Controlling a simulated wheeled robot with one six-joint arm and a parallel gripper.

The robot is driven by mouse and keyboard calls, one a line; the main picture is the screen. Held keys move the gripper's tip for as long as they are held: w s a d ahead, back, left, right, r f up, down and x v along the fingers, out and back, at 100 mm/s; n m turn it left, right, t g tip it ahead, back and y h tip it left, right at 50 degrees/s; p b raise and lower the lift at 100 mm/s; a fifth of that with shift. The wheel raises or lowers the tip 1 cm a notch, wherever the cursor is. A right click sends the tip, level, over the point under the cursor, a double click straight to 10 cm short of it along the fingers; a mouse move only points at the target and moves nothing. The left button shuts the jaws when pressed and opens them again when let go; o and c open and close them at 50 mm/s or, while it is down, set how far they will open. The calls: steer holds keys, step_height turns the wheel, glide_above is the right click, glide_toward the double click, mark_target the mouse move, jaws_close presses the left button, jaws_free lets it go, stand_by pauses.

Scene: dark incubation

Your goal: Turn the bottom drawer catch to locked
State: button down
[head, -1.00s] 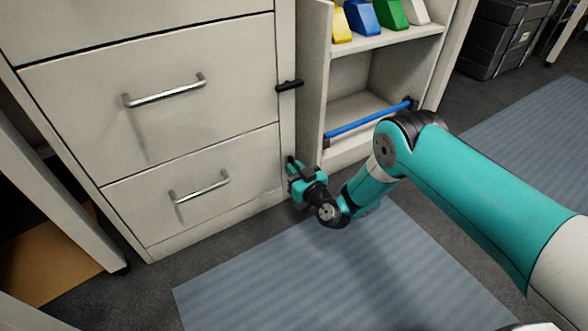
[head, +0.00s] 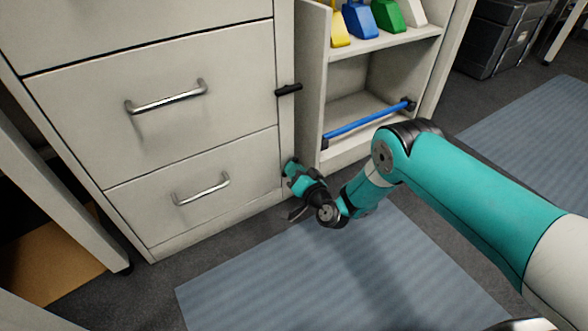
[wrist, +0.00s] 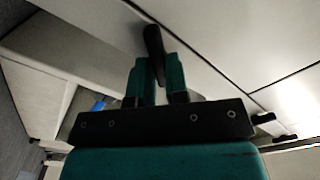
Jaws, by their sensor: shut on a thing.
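The bottom drawer (head: 143,208) is closed, in the light grey cabinet at the left of the head view. Its catch (wrist: 153,42) is a small black lever on the cabinet front, seen at the fingertips in the wrist view. In the head view my gripper covers most of it, at the post right of the drawer. My gripper (head: 291,168) is shut on this catch; its two teal fingers (wrist: 160,82) lie either side of the lever's near end. The lever looks slightly tilted in the wrist view; its exact angle is hard to tell.
Another black catch (head: 288,89) sits crosswise on the post above. The drawers have metal handles (head: 201,190). Just right is an open shelf (head: 385,45) with coloured bins and a blue bar (head: 366,119). A blue-grey mat (head: 260,275) covers clear floor in front.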

steer(key=shift+f+m+b, duration=0.2)
steer(key=shift+m+b, duration=0.4)
steer(key=shift+m, duration=4.2)
steer(key=shift+a, duration=0.1)
steer(key=c, duration=1.1)
jaws_free()
steer(key=shift+p+v, duration=8.75)
steer(key=shift+p, duration=1.35)
